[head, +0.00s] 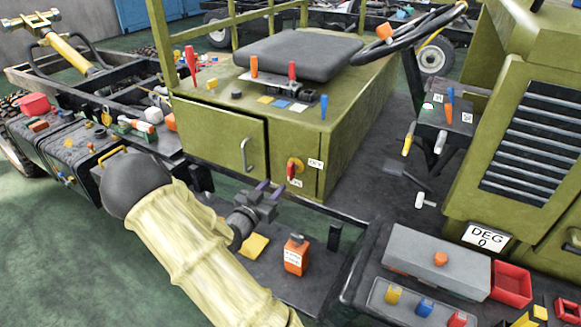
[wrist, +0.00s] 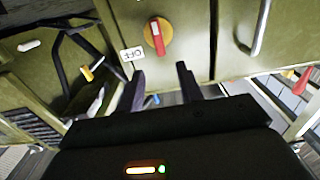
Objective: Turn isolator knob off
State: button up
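The isolator knob (head: 293,170) is a red handle on a round yellow plate, on the green cabinet front below the seat. My gripper (head: 270,189) is open and empty, just short of the knob. Its two fingers (wrist: 162,78) are apart and do not touch the handle.
A cabinet door with a grey handle (head: 246,154) is left of the knob. An orange block (head: 296,256) and a yellow block (head: 254,245) lie on the dark platform below my gripper. Dark floor lies right of the cabinet, with a pedal (head: 405,173).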

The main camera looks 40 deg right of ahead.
aim_at(289, 169)
jog(key=x, duration=1.1)
jog(key=shift+w+d+p, duration=0.1)
jog(key=shift+p, duration=0.3)
grip_shut()
